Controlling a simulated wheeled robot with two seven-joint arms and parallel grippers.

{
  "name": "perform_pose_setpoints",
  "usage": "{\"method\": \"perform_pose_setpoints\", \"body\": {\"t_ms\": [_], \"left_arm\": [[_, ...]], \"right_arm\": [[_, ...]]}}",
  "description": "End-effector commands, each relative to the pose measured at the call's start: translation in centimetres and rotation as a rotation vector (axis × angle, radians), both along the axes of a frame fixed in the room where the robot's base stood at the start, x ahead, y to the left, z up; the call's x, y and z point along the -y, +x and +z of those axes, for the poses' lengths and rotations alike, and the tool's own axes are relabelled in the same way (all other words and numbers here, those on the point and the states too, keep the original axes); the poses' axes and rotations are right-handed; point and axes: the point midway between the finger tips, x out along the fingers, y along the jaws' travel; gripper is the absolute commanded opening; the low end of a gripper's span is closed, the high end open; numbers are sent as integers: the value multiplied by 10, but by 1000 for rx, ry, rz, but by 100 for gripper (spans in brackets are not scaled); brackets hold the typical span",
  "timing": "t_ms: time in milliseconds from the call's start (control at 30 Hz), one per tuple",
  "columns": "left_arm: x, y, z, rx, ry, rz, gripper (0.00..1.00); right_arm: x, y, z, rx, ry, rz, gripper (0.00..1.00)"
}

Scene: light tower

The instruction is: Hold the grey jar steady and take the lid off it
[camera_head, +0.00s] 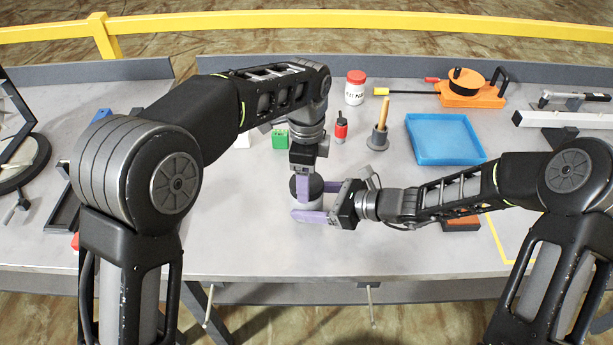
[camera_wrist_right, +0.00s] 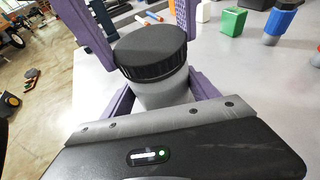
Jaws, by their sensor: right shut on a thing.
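The grey jar (camera_wrist_right: 165,92) stands upright on the table. Its black ribbed lid (camera_wrist_right: 150,50) sits on top; in the head view the lid (camera_head: 315,184) is partly hidden by my left gripper. My right gripper (camera_head: 322,202) comes in from the right, its purple fingers shut on the jar's body below the lid. My left gripper (camera_head: 303,190) points down from above. In the right wrist view its fingers stand on either side of the lid, close to its edge; I cannot tell whether they press on it.
A blue tray (camera_head: 444,137) lies to the right. The table front (camera_head: 260,250) is clear.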

Motion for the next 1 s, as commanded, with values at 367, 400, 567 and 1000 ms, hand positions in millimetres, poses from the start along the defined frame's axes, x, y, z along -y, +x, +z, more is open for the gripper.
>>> {"method": "perform_pose_setpoints", "body": {"t_ms": [367, 400, 567, 1000], "left_arm": [[0, 0, 1, 2, 0, 1006, 18], [0, 0, 1, 2, 0, 1115, 18], [1, 0, 1, 2, 0, 1555, 18], [1, 0, 2, 3, -1, 2785, 18]], "right_arm": [[0, 0, 0, 0, 0, 0, 0], [0, 0, 0, 0, 0, 0, 0], [0, 0, 0, 0, 0, 0, 0], [0, 0, 0, 0, 0, 1, 0]]}}
